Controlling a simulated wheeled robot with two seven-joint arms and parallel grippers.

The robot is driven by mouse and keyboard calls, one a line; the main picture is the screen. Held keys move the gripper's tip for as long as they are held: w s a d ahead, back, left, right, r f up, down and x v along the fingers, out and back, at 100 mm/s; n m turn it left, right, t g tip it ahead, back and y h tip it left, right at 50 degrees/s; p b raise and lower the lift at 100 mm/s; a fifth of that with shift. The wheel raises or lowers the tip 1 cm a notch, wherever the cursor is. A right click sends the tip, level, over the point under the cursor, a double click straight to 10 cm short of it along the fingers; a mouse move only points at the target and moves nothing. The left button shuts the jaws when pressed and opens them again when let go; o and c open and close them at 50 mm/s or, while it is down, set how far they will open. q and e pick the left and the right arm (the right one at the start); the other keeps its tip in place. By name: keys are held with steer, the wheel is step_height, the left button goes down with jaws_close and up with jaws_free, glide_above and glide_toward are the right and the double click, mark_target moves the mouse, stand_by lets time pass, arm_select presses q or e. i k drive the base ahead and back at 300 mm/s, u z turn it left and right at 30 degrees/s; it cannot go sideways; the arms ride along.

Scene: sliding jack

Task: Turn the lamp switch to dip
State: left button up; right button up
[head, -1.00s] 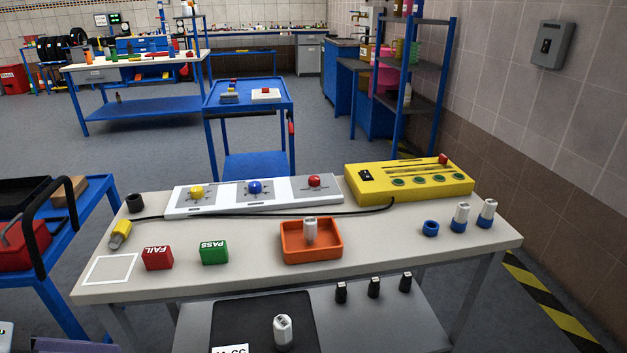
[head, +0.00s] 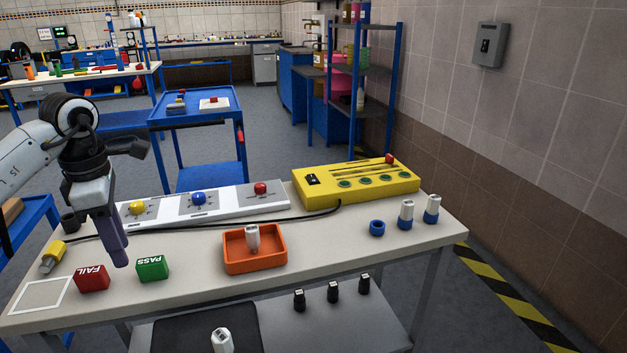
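A white panel (head: 228,206) lies along the back of the bench, with a yellow knob (head: 137,208), a blue knob (head: 198,198) and a red knob (head: 260,188) in a row. Its printed labels are too small to read, so I cannot tell which knob is the lamp switch. My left gripper (head: 119,262) points down over the left part of the bench, in front of the panel's left end. It hides part of that end. Its fingers overlap from this side, so their opening does not show, and I see nothing held. My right gripper is not in view.
A yellow box (head: 355,182) with a cable stands right of the panel. A red FAIL block (head: 91,278), a green PASS block (head: 152,268) and a yellow connector (head: 53,255) lie near my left gripper. An orange tray (head: 255,262) holds a white-grey piece.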

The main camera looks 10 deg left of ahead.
mark_target(260, 187)
steer(key=z, duration=0.7)
steer(key=i, duration=1.85)
steer(key=u, duration=1)
